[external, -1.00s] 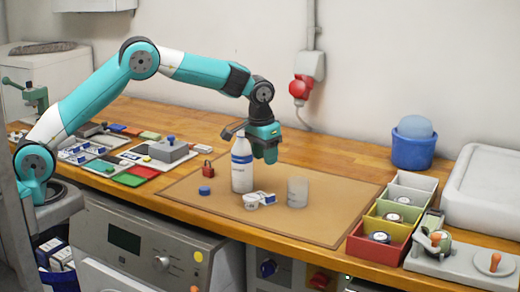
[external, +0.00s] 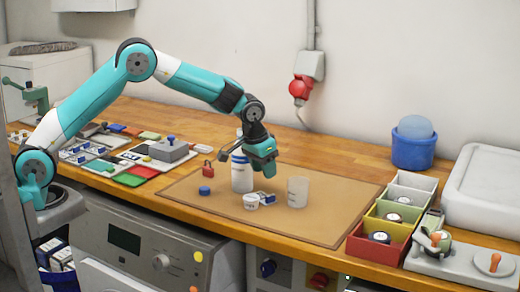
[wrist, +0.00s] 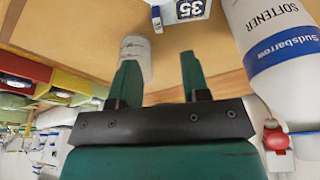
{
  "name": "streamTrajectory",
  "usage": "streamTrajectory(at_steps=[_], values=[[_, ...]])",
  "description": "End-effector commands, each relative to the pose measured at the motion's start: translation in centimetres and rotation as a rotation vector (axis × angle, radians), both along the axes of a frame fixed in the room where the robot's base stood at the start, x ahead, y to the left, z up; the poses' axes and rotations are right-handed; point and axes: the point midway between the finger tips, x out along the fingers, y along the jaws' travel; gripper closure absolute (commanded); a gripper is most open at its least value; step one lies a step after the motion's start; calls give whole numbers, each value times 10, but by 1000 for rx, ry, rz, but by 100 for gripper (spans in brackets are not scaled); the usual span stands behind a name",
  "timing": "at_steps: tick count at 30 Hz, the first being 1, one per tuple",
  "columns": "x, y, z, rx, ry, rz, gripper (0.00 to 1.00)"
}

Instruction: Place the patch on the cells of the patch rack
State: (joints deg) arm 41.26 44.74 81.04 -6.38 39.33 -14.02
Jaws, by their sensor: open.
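A small blue-and-white patch (external: 265,197), marked 35 in the wrist view (wrist: 192,8), lies on the brown mat between the white tub and the translucent beaker. My gripper (external: 264,173) is above it, pointing down, open and empty; its fingers also show in the wrist view (wrist: 158,62), with the patch beyond the tips. A tray with several blue-and-white pieces (external: 84,151), at the left of the bench, looks like the patch rack; its separate cells are too small to make out.
A softener bottle (external: 242,178) stands upright close beside my gripper. A white tub (external: 251,202), a translucent beaker (external: 298,192), a blue cap (external: 205,190) and a red padlock (external: 208,169) surround the patch. Coloured bins (external: 364,250) stand at the right. The mat's right part is clear.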

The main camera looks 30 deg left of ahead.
Motion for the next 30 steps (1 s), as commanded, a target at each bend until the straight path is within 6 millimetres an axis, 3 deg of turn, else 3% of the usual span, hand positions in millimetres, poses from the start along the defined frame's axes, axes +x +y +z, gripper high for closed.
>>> streamTrajectory(at_steps=[3,11,19,28,30], values=[[5,-2,-19,1,2,1,57],[9,-4,-39,1,2,1,57],[16,-9,-77,1,2,2,57],[18,-10,-84,-1,-1,1,57],[18,-10,-84,-1,-1,1,71]])
